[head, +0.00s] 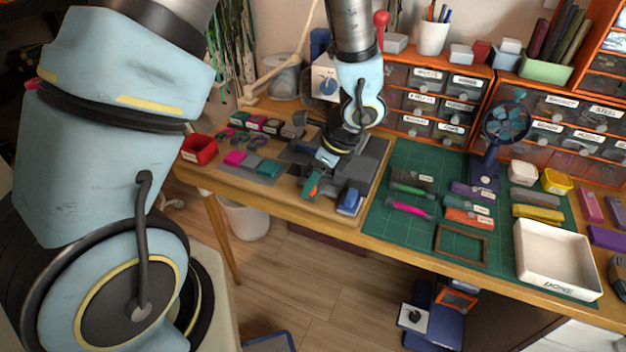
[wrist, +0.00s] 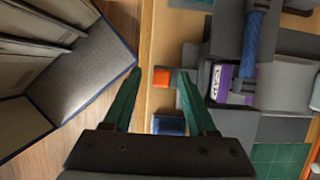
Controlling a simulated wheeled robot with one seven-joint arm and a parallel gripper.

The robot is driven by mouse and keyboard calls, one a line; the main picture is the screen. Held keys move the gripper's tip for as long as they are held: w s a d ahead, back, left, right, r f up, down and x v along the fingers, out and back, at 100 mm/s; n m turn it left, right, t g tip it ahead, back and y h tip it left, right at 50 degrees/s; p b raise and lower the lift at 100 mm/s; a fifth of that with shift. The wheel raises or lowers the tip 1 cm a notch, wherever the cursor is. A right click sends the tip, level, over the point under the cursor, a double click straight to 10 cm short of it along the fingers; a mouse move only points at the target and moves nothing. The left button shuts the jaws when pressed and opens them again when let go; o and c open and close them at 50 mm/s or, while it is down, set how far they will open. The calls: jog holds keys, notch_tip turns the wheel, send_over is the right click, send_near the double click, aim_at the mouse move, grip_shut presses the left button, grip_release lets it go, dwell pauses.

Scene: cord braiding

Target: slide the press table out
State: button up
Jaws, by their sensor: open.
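The press is the dark grey device in the wrist view (wrist: 228,125), with a blue ribbed handle (wrist: 252,45) across it. A purple labelled piece (wrist: 222,82) sits in it, partly hidden. A small orange block (wrist: 162,78), which looks like the press table's pull, sticks out at the press's left side. My gripper (wrist: 158,72) is open, its green fingers on either side of the orange block. The right fingertip looks closer to it; I cannot tell whether it touches. In the head view my gripper (head: 313,186) is over the front of the workbench, and my wrist hides much of the press.
A blue block (head: 350,200) stands beside the press near the bench's front edge. Left are a red bin (head: 199,149) and several coloured pieces. Right are a green mat (head: 395,240) with labelled cords, a wooden frame (head: 461,244) and a white tray (head: 556,262). Drawers stand behind.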

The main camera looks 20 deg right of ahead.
jog(key=v, duration=1)
jog(key=shift+s+d+r, duration=0.15)
jog(key=shift+d+r, duration=0.05)
jog(key=shift+r, duration=0.1)
jog(key=w+a+r+n+h, duration=0.1)
jog(key=w+a+n, duration=0.2)
jog(key=a+n, duration=0.9)
jog(key=w+a+r+n+g+h, duration=0.1)
jog(key=w+a+r+n+h, duration=0.1)
jog(key=a+n, duration=1.1)
jog(key=shift+w+a+r, duration=0.3)
jog(key=shift+w+a, duration=0.15)
jog(key=shift+a, duration=0.65)
